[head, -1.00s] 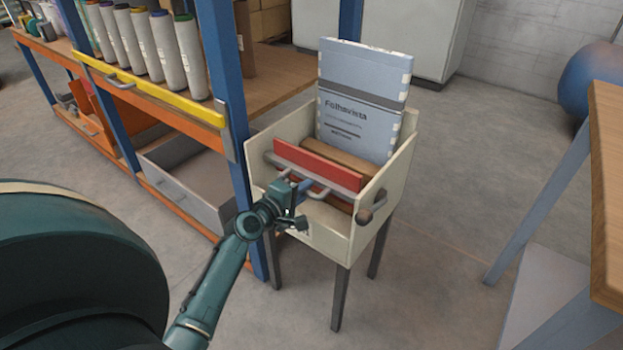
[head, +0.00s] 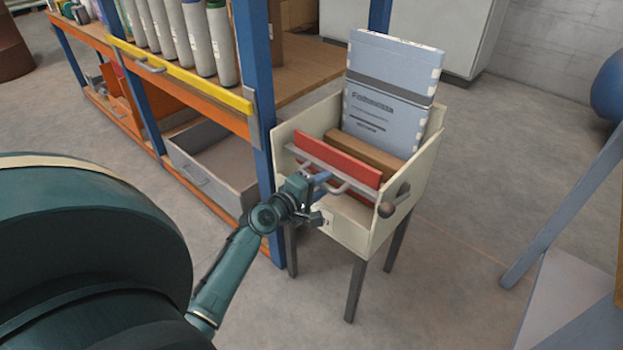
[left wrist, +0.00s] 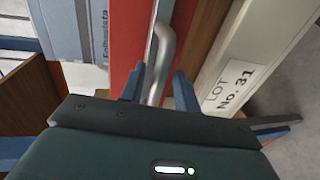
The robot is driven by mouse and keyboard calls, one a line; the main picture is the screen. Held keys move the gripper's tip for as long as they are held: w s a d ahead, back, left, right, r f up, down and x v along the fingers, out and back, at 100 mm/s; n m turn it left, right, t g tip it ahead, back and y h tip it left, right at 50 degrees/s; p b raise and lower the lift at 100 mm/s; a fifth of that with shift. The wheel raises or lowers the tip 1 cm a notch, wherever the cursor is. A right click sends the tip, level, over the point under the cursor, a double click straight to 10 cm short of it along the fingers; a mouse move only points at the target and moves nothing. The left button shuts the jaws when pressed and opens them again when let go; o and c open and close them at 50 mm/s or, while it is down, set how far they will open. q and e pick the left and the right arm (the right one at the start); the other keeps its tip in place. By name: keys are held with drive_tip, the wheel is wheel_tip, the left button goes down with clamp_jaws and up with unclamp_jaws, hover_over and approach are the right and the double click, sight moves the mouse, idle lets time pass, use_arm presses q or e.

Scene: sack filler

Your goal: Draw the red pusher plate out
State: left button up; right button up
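The red pusher plate (head: 337,160) stands across the cream box, with a grey bar and a looped metal handle on its front side. It also shows in the left wrist view (left wrist: 125,38). My left gripper (head: 319,179) is at the handle, on the box's front side. In the left wrist view, the handle (left wrist: 161,58) passes between its two blue fingers, with a gap visible, so the fingers look open around it. Brown blocks (head: 372,153) and a blue-grey Folhavista sack (head: 385,105) stand behind the plate. My right gripper is not in view.
A blue shelf post (head: 257,90) is close on the left. A grey bin (head: 215,165) lies under the shelf.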

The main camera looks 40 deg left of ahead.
use_arm(q)
drive_tip(key=v, duration=1.3)
drive_tip(key=shift+p, duration=0.4)
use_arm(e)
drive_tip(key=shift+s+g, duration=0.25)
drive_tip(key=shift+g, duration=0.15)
use_arm(q)
drive_tip(key=shift+a, duration=0.15)
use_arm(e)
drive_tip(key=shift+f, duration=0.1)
